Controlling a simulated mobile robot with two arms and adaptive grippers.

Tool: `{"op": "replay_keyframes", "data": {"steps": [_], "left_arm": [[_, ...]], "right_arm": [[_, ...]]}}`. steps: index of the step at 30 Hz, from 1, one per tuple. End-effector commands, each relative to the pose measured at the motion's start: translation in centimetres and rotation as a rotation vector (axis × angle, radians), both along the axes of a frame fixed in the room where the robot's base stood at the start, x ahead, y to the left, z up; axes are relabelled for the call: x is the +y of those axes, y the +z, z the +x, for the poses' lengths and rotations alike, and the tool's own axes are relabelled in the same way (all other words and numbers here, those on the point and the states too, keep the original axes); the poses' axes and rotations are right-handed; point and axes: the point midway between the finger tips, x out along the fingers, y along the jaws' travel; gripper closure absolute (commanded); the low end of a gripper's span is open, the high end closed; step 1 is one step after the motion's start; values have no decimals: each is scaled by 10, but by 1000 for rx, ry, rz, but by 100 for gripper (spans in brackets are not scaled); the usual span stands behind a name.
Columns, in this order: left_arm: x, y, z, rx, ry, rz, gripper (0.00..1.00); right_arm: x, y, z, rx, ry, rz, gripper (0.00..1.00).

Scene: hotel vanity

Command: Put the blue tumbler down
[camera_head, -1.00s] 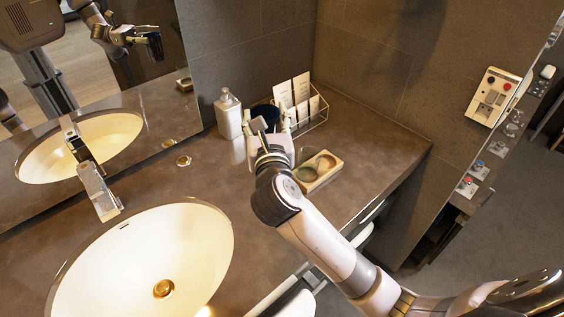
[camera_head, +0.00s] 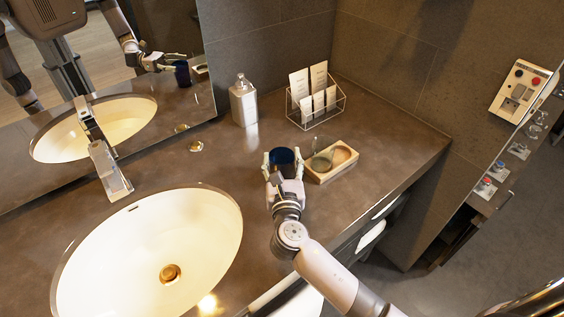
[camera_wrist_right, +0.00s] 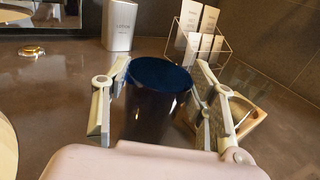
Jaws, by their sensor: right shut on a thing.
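The blue tumbler (camera_head: 283,158) is dark blue, upright and over the counter, left of the wooden tray. In the right wrist view the tumbler (camera_wrist_right: 156,105) stands between the two fingers. My right gripper (camera_head: 283,164) is shut on it, with a finger on each side; it also shows in the right wrist view (camera_wrist_right: 158,100). The tumbler's base is hidden by the gripper, so I cannot tell whether it touches the counter. My left gripper is not directly in view.
The sink (camera_head: 150,250) is at left. The counter (camera_head: 228,160) between is clear.

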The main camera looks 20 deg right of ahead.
Motion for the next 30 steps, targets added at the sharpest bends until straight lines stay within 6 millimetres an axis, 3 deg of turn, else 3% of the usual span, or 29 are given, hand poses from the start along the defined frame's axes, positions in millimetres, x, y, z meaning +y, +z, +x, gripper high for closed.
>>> {"op": "replay_keyframes", "data": {"steps": [10, 11, 12, 19, 30], "left_arm": [[-6, -2, 0, 0, -1, -7, 10], [-7, -1, 0, 0, -1, -8, 10], [-7, -1, 0, 0, -2, -8, 10], [-7, -1, 0, 0, -2, -8, 10], [-6, 2, 1, -1, -2, -7, 10]], "right_arm": [[0, -3, 0, -2, 0, 0, 96], [0, -3, 0, -1, 0, 0, 46], [0, -2, 0, -1, 0, 0, 43], [0, -2, 0, -1, -1, 0, 28], [0, 2, 0, -1, -1, 1, 27]]}}
